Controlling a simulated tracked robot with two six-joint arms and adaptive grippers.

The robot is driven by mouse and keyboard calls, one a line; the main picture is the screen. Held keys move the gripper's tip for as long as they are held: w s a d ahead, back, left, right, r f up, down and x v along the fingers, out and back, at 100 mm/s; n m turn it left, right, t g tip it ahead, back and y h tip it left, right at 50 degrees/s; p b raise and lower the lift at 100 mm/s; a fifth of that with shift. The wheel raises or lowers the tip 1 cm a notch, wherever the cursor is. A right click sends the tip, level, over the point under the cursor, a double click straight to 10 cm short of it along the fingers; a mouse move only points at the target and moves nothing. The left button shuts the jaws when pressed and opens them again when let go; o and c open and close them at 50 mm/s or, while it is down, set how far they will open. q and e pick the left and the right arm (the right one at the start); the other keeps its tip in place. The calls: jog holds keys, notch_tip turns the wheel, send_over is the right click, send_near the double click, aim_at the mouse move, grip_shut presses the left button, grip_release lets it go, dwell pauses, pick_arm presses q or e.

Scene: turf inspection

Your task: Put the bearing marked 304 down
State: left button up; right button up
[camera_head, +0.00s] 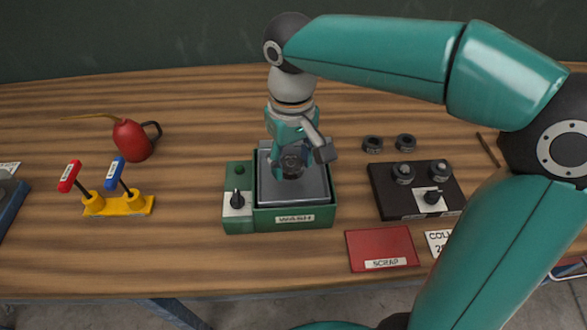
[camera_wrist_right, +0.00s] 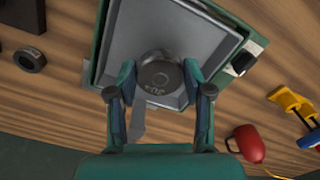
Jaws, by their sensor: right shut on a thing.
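The bearing marked 304 (camera_head: 291,164) is a dark ring between the fingers of my right gripper (camera_head: 297,150). In the right wrist view the bearing (camera_wrist_right: 160,78) shows its dark face, with a small pale marking that is hard to read, and the gripper (camera_wrist_right: 160,92) has a finger on each side of it. My right gripper is shut on the bearing, inside the outline of the green wash unit (camera_head: 263,220) with its grey basin. I cannot tell whether the bearing touches the basin floor. My left gripper is not in view.
A black block (camera_head: 385,206) with a knob carries two bearings; two more dark rings (camera_head: 372,144) (camera_head: 405,142) lie behind it. A red scrap plate (camera_head: 365,244) lies in front.

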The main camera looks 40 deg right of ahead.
aim_at(292, 165)
jog(key=shift+f, duration=1.35)
jog(key=shift+s, duration=0.1)
jog(key=o, duration=1.3)
jog(key=shift+f, duration=0.1)
notch_tip(292, 165, up, 12)
jog(key=shift+r+p, duration=0.1)
jog(key=shift+p, duration=0.9)
